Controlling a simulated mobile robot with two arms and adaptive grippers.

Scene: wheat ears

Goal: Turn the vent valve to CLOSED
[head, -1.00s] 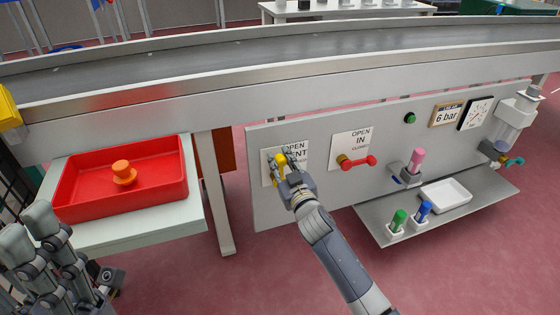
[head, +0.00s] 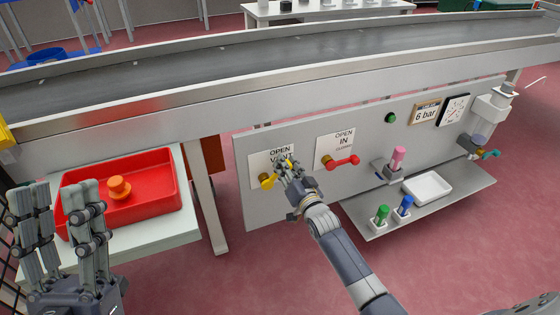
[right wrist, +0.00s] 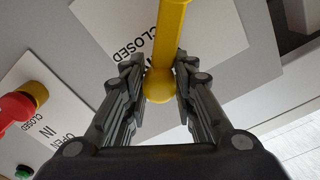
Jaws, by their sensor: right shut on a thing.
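The vent valve's yellow handle (head: 267,182) is on the grey panel, on the left white plate (head: 262,160), whose OPEN marking shows. The handle points right from its hub, and its outer part is largely covered by my right gripper (head: 289,168). In the right wrist view the yellow bar (right wrist: 172,30) ends in a ball between the fingers of my right gripper (right wrist: 160,90), which is shut on it. The CLOSED lettering shows beside the bar there. My left gripper (head: 65,210) is open and empty at the left, in front of the red tray.
The red IN valve handle (head: 345,161) is just right of the vent valve. A red tray (head: 155,210) with an orange knob stands at left. A shelf (head: 450,200) with coloured plungers and a white dish juts out at lower right. A conveyor (head: 280,70) runs above.

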